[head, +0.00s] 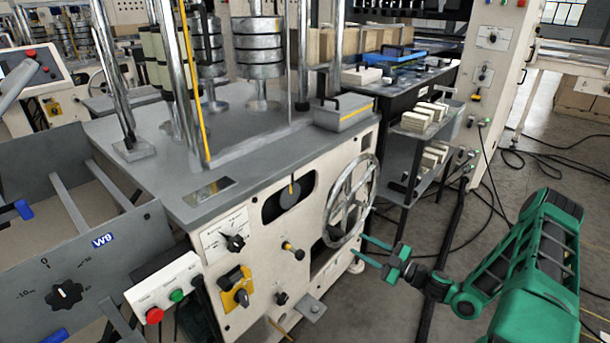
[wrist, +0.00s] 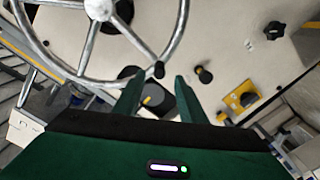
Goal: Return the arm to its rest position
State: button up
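My green arm (head: 535,265) reaches in from the right side of the head view, over the floor beside the machine. My gripper (head: 368,251) points left toward the machine's cream front, near the lower right of the handwheel (head: 352,200). Its two green fingers are apart with nothing visible between them. In the wrist view my gripper (wrist: 157,90) also shows open, with the cream panel, a small dark lever and a black knob (wrist: 204,74) beyond the fingertips. The handwheel rim (wrist: 95,80) is to the upper left there. I cannot tell the exact gap to the panel.
The machine's front carries a yellow switch plate (head: 236,287) and a box with red and green buttons (head: 165,291). A dark shelf cart (head: 428,155) with pale blocks stands behind the gripper. A cream column (head: 492,70) rises behind. Cables lie on the floor at right.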

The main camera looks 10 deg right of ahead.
jog(key=s+a+r+n+g, duration=0.1)
jog(key=s+a+r+g, duration=0.3)
jog(key=g, duration=0.4)
jog(key=s+d+r+m+g+h, duration=0.2)
jog(key=s+r+m, duration=0.5)
jog(key=s, duration=0.4)
jog(key=s+d+r+m+g+h, duration=0.2)
jog(key=s+d+r+m+h, duration=0.2)
jog(key=s+r+m, duration=0.3)
jog(key=s+d+r+m+g+h, duration=0.2)
jog(key=s+d+r+m+h, duration=0.2)
jog(key=s+r+m, duration=0.3)
jog(key=s+r, duration=0.4)
jog(key=s, duration=0.5)
jog(key=shift+s+r+m+h, duration=0.2)
jog(key=shift+s+m+h, duration=0.1)
jog(key=shift+m+h, duration=0.1)
jog(key=shift+w+d+f, duration=0.1)
jog(key=shift+w+f, duration=0.15)
jog(key=shift+w, duration=0.35)
